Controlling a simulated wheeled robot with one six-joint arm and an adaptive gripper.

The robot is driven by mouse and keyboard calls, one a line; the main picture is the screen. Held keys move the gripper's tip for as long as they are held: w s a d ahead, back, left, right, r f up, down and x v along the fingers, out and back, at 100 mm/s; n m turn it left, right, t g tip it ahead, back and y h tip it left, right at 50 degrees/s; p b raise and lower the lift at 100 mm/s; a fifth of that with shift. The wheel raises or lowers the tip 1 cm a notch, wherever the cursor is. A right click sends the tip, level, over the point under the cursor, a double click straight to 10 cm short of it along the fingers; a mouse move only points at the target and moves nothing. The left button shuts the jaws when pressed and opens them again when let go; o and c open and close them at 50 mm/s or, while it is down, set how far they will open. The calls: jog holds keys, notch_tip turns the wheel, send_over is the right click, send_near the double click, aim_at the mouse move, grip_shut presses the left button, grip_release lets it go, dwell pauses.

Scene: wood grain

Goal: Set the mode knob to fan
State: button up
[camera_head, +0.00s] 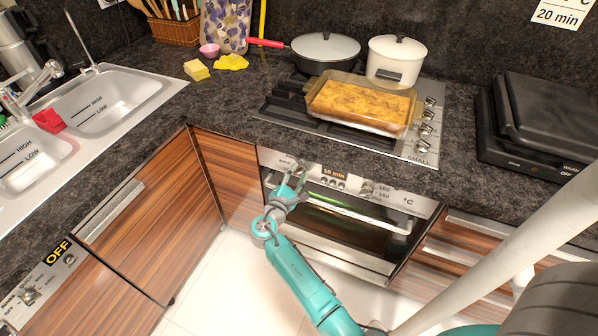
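The oven (340,225) is set under the counter, with a silver control panel along its top. My teal gripper (294,182) is at the left part of this panel, its two fingers apart with a gap between them. A knob (299,168) seems to be just behind the fingertips; the gripper partly hides it and its marks, so its setting cannot be read. I cannot tell whether the fingers touch it. A display (334,174) reads 10 min. A temperature knob (367,187) is to its right, near 100, 150 and °C marks.
The oven door handle (350,213) sticks out below the panel. Above is a hob with a pan (325,50), a white pot (396,62) and a glass baking dish (361,104). A black grill (540,115) stands right. The floor left of my arm is clear.

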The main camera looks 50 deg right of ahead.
grip_shut()
jog(key=m, duration=0.4)
jog(key=shift+m, duration=0.3)
